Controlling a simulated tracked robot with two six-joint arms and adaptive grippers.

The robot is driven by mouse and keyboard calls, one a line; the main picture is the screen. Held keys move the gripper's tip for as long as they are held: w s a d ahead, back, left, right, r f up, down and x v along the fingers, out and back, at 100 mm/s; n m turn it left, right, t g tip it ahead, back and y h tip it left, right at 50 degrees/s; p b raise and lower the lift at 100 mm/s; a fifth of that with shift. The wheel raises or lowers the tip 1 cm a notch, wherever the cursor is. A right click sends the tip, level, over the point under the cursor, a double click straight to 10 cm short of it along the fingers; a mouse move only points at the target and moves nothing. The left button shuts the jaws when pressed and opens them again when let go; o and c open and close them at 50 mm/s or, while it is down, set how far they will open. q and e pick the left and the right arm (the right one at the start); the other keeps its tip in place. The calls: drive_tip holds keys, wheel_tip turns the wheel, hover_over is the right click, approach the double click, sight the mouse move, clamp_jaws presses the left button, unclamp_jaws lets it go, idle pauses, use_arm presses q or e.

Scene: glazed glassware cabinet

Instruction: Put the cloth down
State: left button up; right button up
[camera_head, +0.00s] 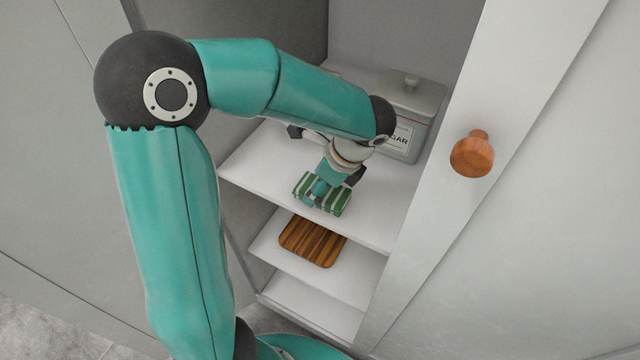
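The cloth (335,203) is a small folded bundle with green and white stripes. It shows over the front part of the upper white shelf (265,160), near its front edge. My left gripper (318,190) comes down on it from above, with its fingers around the middle of the cloth, and appears shut on it. The gripper and wrist hide part of the cloth. I cannot tell whether the cloth touches the shelf or hangs just above it. My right gripper is not in view.
A grey lidded sugar canister (420,105) stands at the back right of the upper shelf. A striped wooden board (312,242) lies on the shelf below. A pale door (500,170) with a round wooden knob (472,155) borders the right. Bare shelf shows left of the cloth.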

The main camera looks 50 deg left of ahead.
use_arm(q)
drive_tip(key=shift+f, duration=0.25)
drive_tip(key=o, duration=1)
drive_tip(key=shift+r, duration=0.1)
drive_tip(key=v, duration=1.7)
drive_tip(key=shift+w+d+p, duration=0.15)
drive_tip(key=shift+w+p, duration=0.05)
drive_tip(key=shift+p, duration=0.15)
